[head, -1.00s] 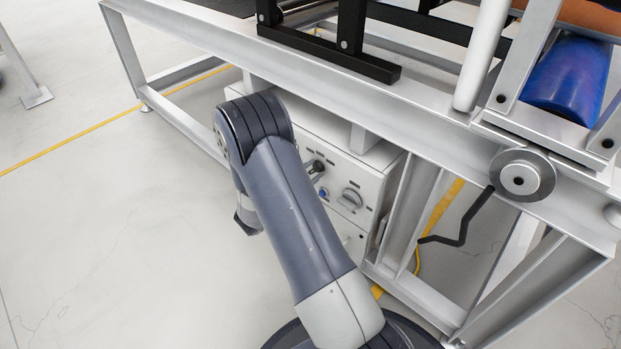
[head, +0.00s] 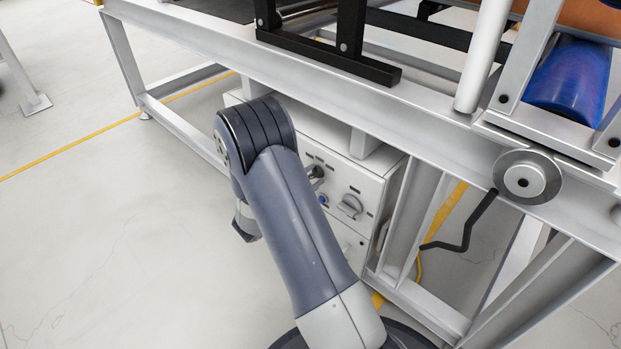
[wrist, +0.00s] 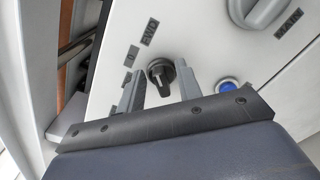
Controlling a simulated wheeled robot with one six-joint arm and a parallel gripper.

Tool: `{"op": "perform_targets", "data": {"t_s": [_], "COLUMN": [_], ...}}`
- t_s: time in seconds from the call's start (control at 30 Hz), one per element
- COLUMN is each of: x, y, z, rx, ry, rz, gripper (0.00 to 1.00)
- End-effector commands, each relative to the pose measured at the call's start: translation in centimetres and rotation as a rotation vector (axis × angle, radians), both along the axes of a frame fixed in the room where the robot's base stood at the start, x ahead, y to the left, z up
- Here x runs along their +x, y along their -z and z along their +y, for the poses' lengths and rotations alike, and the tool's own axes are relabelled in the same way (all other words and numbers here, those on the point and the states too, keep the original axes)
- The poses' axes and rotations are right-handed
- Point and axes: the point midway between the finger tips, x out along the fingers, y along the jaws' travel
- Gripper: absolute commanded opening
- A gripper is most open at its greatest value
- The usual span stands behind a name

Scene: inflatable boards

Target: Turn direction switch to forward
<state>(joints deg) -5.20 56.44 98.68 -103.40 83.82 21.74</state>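The direction switch is a small black rotary knob (wrist: 160,72) on the white control panel, beside the labels "0" and "FWD" in the wrist view. It also shows in the head view as a dark knob (head: 316,172), just right of my arm. My gripper (wrist: 159,78) is open, with one grey finger on each side of the knob. A narrow gap seems to show on both sides; contact cannot be told for sure.
A blue button (wrist: 228,85) sits right of the knob, close to one finger. A larger grey knob (wrist: 257,10) marked "MAIN" is at the upper right. The control box (head: 372,185) hangs under a metal frame (head: 290,62). A crank handle (head: 470,232) is to the right.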

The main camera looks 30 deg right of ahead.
Motion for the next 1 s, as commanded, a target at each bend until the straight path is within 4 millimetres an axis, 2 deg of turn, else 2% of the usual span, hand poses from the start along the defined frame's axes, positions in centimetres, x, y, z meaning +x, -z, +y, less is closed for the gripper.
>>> {"op": "perform_targets", "data": {"t_s": [0.27,0.7,0.8,1.0], "x": [-0.2,-2.8,-3.2,-3.7], "y": [-0.1,-0.2,-0.1,0.0], "z": [0.8,7.9,9.1,10.1], "rx": [0.0,-0.002,0.0,0.0], "ry": [-0.004,-0.005,-0.004,0.0], "rz": [0.001,0.003,0.001,0.0], "gripper": [0.34,0.34,0.34,0.34]}}
